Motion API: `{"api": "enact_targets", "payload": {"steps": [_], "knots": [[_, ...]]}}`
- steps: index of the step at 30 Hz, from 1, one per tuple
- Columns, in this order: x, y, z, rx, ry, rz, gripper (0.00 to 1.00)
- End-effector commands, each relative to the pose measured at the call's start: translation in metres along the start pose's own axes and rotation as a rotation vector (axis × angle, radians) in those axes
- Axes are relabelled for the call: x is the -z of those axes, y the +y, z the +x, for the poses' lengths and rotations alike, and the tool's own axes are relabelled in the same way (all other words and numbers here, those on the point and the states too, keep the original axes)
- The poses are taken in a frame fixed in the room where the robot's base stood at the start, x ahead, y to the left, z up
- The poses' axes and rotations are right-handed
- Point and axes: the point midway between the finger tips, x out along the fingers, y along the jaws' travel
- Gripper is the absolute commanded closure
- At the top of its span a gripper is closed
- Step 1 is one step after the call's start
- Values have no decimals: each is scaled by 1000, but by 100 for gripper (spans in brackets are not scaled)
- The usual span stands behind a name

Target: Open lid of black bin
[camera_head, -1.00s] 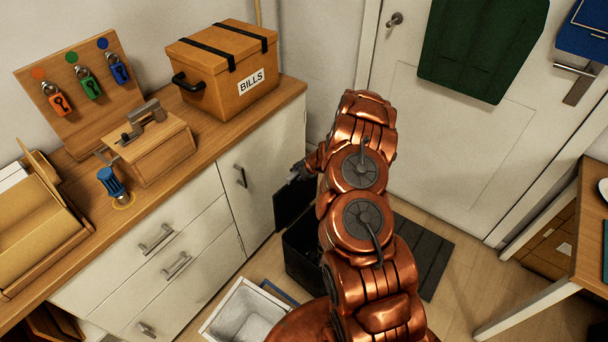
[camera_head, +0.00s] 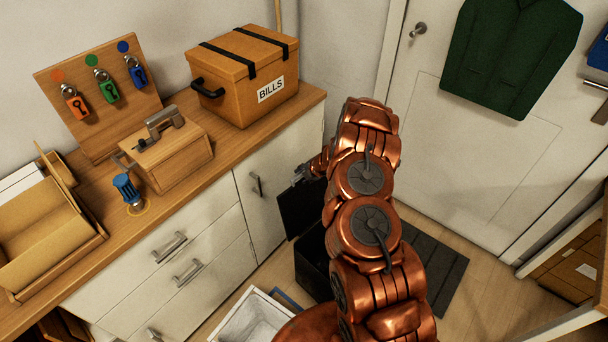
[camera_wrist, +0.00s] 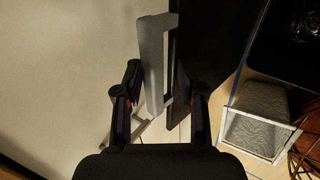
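The black bin (camera_head: 312,262) stands on the floor beside the white cabinet, partly hidden by my arm. Its black lid (camera_head: 298,208) is raised and stands about upright at the cabinet side. My gripper (camera_head: 303,174) is at the lid's upper edge. In the wrist view its fingers (camera_wrist: 163,105) are apart, one on each side of the handle and lid edge. I cannot tell whether they touch.
A white bin (camera_head: 250,318) stands on the floor in front of the black bin and also shows in the wrist view (camera_wrist: 258,133). The white cabinet (camera_head: 215,245) is close on the left. A dark mat (camera_head: 435,265) lies by the door (camera_head: 475,150).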

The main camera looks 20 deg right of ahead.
Motion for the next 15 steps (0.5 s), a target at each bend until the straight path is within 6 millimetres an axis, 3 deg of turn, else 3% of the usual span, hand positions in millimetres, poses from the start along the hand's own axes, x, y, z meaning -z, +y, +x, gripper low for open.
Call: {"api": "enact_targets", "payload": {"steps": [15], "knots": [[0, -1, -3, 0, 2, 5, 56]]}}
